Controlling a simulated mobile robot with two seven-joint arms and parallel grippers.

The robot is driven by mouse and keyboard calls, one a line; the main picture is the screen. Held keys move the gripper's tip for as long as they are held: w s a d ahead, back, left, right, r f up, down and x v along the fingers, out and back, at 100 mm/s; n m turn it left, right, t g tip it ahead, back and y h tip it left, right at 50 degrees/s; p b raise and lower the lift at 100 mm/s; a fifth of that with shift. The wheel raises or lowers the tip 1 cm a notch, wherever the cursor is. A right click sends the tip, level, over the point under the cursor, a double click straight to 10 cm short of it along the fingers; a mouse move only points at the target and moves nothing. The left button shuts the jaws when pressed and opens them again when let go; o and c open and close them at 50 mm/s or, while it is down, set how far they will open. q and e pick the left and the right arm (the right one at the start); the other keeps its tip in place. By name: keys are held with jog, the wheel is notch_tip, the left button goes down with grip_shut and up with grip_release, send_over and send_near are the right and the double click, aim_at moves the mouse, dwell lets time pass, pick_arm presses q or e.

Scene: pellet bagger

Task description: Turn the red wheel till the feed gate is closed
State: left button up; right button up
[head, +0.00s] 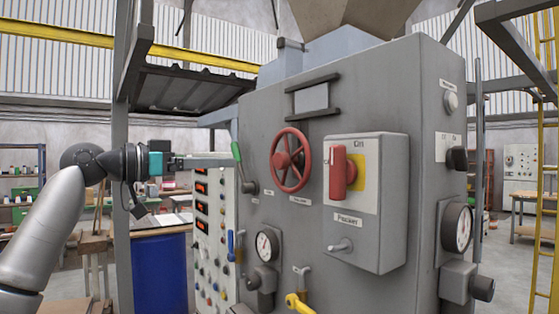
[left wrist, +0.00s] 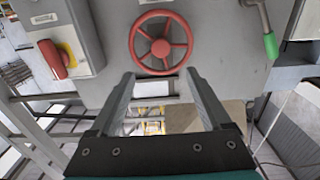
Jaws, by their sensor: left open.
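The red wheel (head: 283,160), a rim with spokes and a hub, is mounted on the grey front panel of the machine. My left gripper (head: 234,159) is in front of the panel, left of the wheel in the head view, and points toward the panel. In the left wrist view the wheel (left wrist: 161,47) is ahead of the gripper (left wrist: 158,76). The two fingers are apart, with nothing between them, and a gap to the wheel seems to remain. I cannot make out the feed gate. My right gripper is not in view.
A green-handled lever (head: 237,152) is left of the wheel, close to my left fingertips in the head view. A switch box with a red handle (head: 338,172) stands out right of the wheel. Gauges (head: 266,245) and a yellow handle (head: 298,303) are below.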

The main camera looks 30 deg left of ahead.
aim_at(277, 162)
pick_arm(q)
jog(key=p+x, duration=0.6)
jog(key=x, duration=0.7)
jog(key=shift+a, duration=0.1)
jog(key=shift+p+x, duration=0.4)
jog(key=shift+x, duration=0.4)
jog(key=shift+f, duration=0.1)
jog(key=shift+c, duration=0.2)
grip_shut()
